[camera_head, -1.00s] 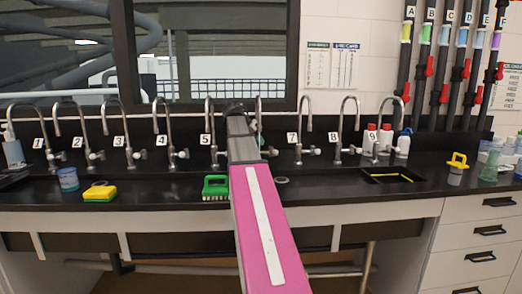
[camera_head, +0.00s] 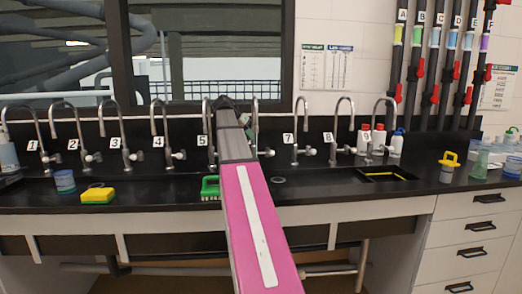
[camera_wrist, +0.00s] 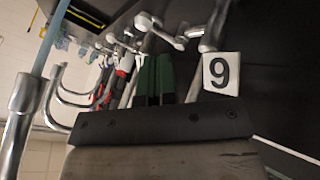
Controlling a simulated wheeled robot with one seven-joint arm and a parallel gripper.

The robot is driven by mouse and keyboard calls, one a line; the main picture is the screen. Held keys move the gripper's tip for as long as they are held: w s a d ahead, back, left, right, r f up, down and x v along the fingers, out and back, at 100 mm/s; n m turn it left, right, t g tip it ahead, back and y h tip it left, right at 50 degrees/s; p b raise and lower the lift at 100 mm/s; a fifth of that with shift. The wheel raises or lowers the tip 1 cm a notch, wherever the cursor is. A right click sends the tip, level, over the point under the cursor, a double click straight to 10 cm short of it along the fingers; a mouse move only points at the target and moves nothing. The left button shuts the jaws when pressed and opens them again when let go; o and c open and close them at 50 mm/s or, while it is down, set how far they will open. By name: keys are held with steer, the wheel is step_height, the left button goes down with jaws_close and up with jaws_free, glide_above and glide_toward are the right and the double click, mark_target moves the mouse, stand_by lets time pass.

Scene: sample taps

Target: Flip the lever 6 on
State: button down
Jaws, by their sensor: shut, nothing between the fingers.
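Tap 6 (camera_head: 255,112) stands behind the end of my arm in the head view, with its label hidden. Its lever (camera_head: 266,152) shows just right of the arm. In the wrist view the picture is turned over, so the number card (camera_wrist: 221,73) beside the near pipe looks like a 9; it is the 6. The pale knobbed lever (camera_wrist: 160,31) of this tap lies above and near the fingertips, with a visible gap. My gripper (camera_wrist: 154,58) has two green fingers closed together, holding nothing.
Neighbouring taps 5 (camera_head: 208,120) and 7 (camera_head: 296,125) stand close on either side. A green brush (camera_head: 210,188), a yellow sponge (camera_head: 98,195) and a blue-lidded jar (camera_head: 65,181) are on the black counter (camera_head: 150,190). A sink opening (camera_head: 388,174) is at right.

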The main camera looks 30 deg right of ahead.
mark_target(266, 151)
steer(key=x, duration=1)
stand_by(0.4)
steer(key=shift+s+d, duration=0.3)
steer(key=shift+s, duration=0.1)
